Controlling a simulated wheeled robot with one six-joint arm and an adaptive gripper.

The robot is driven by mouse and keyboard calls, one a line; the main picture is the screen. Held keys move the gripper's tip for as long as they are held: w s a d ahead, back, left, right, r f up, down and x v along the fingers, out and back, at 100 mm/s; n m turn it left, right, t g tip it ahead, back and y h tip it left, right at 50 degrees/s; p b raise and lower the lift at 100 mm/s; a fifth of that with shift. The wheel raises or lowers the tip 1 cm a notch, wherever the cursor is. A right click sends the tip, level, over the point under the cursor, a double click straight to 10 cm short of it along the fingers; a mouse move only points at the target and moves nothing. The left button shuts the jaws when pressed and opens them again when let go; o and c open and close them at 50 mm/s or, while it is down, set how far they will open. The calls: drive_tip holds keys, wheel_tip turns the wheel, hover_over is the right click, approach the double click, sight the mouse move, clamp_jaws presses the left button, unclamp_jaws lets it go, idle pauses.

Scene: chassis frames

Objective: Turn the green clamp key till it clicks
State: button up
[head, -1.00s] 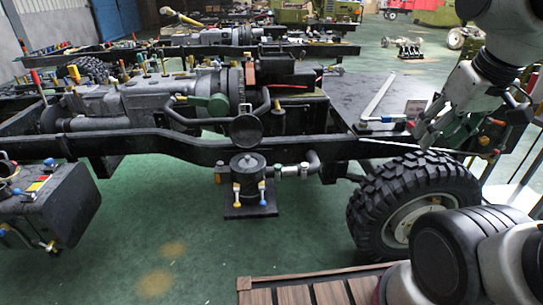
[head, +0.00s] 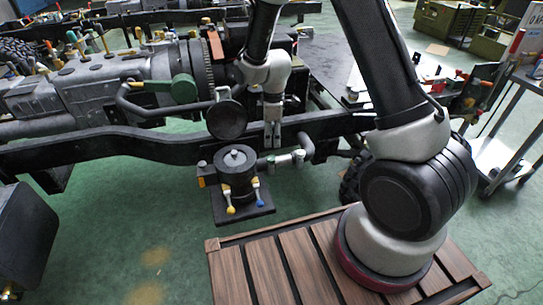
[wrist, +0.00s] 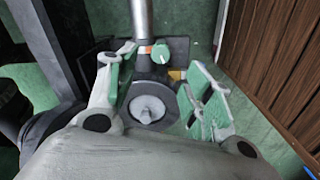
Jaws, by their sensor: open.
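The green clamp key (wrist: 160,53) shows in the wrist view as a small green knob beside a grey pipe (wrist: 142,18), between and just beyond my fingertips. My gripper (wrist: 160,65) is open, with green pads on both fingers and nothing between them. In the head view my gripper (head: 272,146) points down just above the pipe (head: 288,160) at the side of the dark canister (head: 237,174). The key is too small or hidden to make out there. I cannot tell whether the fingers touch it.
The canister has a yellow-handled valve (head: 231,208) and a blue-handled valve (head: 260,203) in front. A black chassis rail (head: 130,145) runs behind it, with a round dark cup (head: 226,120) above. A wooden slatted platform (head: 262,275) lies in front.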

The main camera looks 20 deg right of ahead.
sight(271, 158)
drive_tip(key=f, duration=0.9)
drive_tip(key=shift+a+f, duration=0.2)
drive_tip(key=c, duration=1)
drive_tip(key=m, duration=0.5)
drive_tip(key=shift+m, duration=0.3)
drive_tip(key=m, duration=0.5)
drive_tip(key=shift+m, duration=0.3)
